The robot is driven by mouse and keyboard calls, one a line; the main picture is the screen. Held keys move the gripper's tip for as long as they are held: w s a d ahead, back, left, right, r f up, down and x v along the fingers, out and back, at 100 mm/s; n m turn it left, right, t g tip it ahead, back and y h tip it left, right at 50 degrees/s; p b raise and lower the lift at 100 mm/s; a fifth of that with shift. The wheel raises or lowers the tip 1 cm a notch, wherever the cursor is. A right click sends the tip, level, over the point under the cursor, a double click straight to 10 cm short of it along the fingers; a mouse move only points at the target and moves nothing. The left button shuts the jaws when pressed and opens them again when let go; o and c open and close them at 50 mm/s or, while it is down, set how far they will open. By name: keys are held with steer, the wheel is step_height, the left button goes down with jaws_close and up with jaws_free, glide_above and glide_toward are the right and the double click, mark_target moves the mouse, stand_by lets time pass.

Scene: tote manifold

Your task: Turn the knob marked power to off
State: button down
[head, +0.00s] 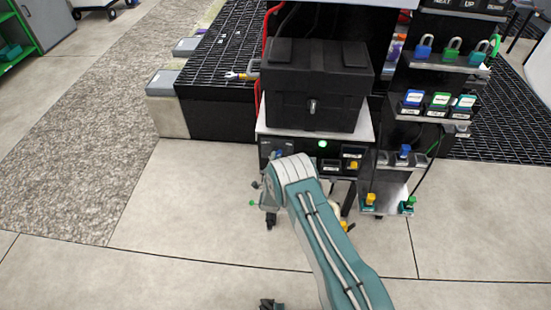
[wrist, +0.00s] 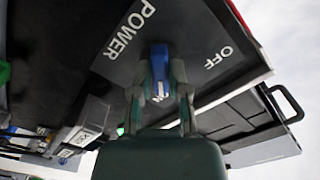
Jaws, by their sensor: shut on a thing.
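The power knob (wrist: 159,68) is blue and sits on a dark panel in the wrist view. The word POWER (wrist: 129,30) is printed to its left and OFF (wrist: 218,58) to its right. The knob's long side runs nearly up and down in this picture, not toward OFF. My gripper (wrist: 161,86) has one finger on each side of the knob and is shut on it. In the head view, a bit of blue at the panel's left end (head: 277,154) shows just above my arm, which hides most of the gripper.
A black case (head: 313,90) stands on the cabinet above the panel. A green light (head: 322,144) is lit on the panel. To the right, a rack holds several padlocks (head: 424,47) and coloured parts. Open floor (head: 170,215) lies to the left.

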steer(key=shift+f+n, duration=0.1)
steer(key=shift+n, duration=0.2)
steer(key=shift+d+n, duration=0.1)
steer(key=shift+n, duration=8.5)
steer(key=c, duration=0.6)
jaws_free()
